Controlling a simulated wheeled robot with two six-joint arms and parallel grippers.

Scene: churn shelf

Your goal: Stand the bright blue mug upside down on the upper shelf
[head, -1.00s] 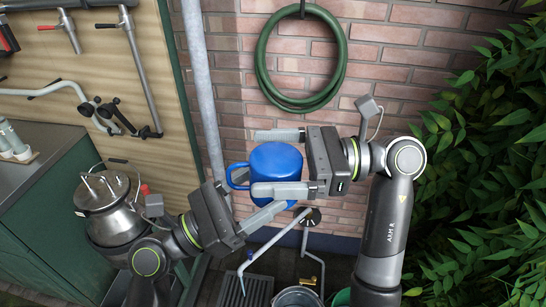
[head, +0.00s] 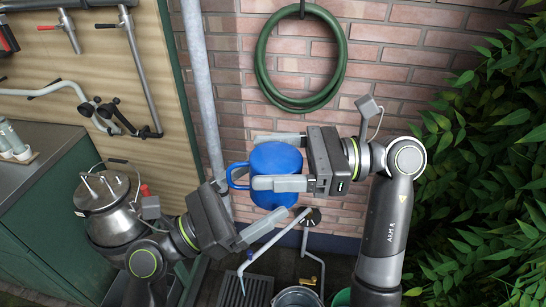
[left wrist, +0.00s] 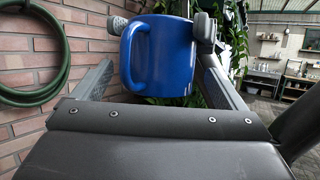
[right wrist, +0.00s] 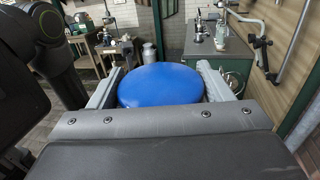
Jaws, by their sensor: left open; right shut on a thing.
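The bright blue mug (head: 275,160) is in the air in front of the brick wall, its handle pointing left in the head view. My right gripper (head: 278,162) is shut on it, one finger on each side. In the right wrist view the mug (right wrist: 160,85) shows a closed, round blue face and no opening. My left gripper (head: 258,214) is open and empty, below and left of the mug. In the left wrist view the mug (left wrist: 165,60) appears between and beyond the open fingers. I cannot make out the upper shelf in any view.
A green hose (head: 262,88) hangs on the wall. A grey pipe (head: 203,100) runs behind my left gripper. A metal churn (head: 105,205) stands at the left by the green cabinet (head: 60,220). Leafy bushes (head: 490,160) fill the right. A bucket (head: 298,297) is below.

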